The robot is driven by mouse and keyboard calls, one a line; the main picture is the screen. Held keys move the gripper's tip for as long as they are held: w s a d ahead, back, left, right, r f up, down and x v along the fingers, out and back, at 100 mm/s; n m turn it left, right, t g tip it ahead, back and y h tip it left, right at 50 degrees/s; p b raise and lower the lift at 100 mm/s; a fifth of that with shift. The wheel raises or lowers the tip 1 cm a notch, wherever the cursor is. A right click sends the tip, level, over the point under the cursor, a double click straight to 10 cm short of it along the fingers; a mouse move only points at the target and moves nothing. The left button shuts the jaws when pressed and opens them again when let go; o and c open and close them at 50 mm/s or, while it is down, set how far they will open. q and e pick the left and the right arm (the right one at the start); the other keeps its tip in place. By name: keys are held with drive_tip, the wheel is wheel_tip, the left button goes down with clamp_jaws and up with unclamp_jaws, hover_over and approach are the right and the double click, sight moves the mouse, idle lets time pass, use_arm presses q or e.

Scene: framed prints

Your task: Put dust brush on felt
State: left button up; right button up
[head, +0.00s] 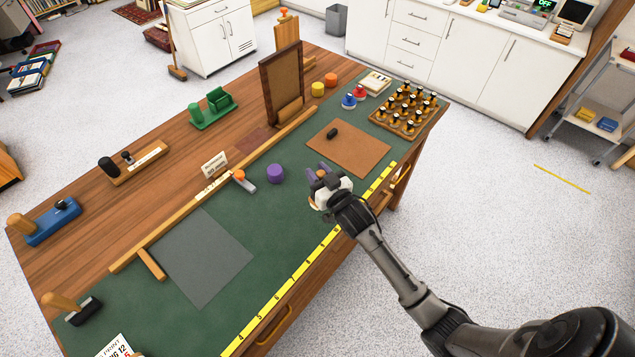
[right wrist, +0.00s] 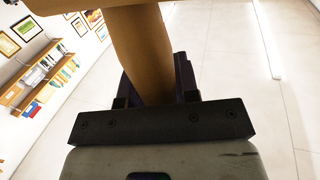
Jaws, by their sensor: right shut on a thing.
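My right gripper (head: 322,180) is above the green mat near the table's front edge. It is shut on a tan wooden handle, which I take to be the dust brush (right wrist: 135,45). In the right wrist view the handle runs up between the dark fingers to a wider tan part at the top edge. In the head view the gripper hides most of it, and no bristles can be made out. The felt appears to be the flat grey square (head: 202,260) on the left part of the green mat, bare and well left of the gripper. My left gripper is not in view.
A brown board (head: 348,148) with a small black item lies beyond the gripper. A purple cylinder (head: 275,173) and an orange-ended tool (head: 244,181) stand between gripper and felt. A wooden rail (head: 225,181) runs behind. A yellow ruler (head: 285,293) edges the front.

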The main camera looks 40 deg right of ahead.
drive_tip(key=shift+f+b, duration=0.4)
drive_tip(key=shift+f, duration=1.6)
drive_tip(key=shift+f, duration=0.2)
drive_tip(key=o, duration=0.9)
drive_tip(key=shift+r, duration=0.1)
